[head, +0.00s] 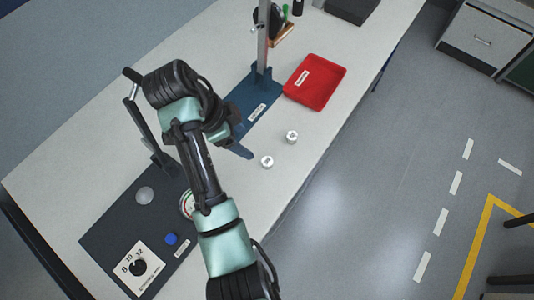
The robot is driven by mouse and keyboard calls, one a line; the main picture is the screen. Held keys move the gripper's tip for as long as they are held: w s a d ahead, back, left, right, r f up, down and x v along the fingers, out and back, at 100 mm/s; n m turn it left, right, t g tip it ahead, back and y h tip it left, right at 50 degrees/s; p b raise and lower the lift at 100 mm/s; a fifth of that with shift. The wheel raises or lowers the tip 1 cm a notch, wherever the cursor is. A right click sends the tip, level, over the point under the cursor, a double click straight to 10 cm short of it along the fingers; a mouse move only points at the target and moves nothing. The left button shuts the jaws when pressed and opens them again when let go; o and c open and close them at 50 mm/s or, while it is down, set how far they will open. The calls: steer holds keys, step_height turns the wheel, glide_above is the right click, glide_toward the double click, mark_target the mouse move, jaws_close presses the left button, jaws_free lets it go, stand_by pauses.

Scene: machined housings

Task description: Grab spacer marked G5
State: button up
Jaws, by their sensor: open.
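Two small pale round spacers stand on the white bench near its right edge. The nearer spacer (267,161) is just right of my gripper, and the farther spacer (292,137) is up and to the right of it. Both have dark marks on top, too small to read, so I cannot tell which is G5. My gripper (243,150) is at the end of the bent arm, left of the nearer spacer and apart from it in the picture. It is open; much of it is hidden behind my wrist.
A red tray (316,83) lies beyond the spacers, next to a blue base (260,105) with an upright post (262,45). A dark panel (120,232) with a dial (139,267) and buttons is at lower left. The bench right of the spacers is clear to its edge.

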glide_above(268, 161)
steer(key=s+a, duration=0.1)
steer(key=a, duration=0.2)
steer(key=shift+m+g, duration=0.3)
step_height(268, 161, down, 7)
steer(key=shift+s+d+f, duration=0.1)
steer(key=shift+s+d, duration=0.05)
steer(key=shift+w+x, duration=0.15)
steer(key=shift+x, duration=1.25)
steer(key=shift+w+x, duration=0.1)
steer(key=shift+x, duration=1.3)
steer(key=shift+d, duration=0.1)
jaws_close()
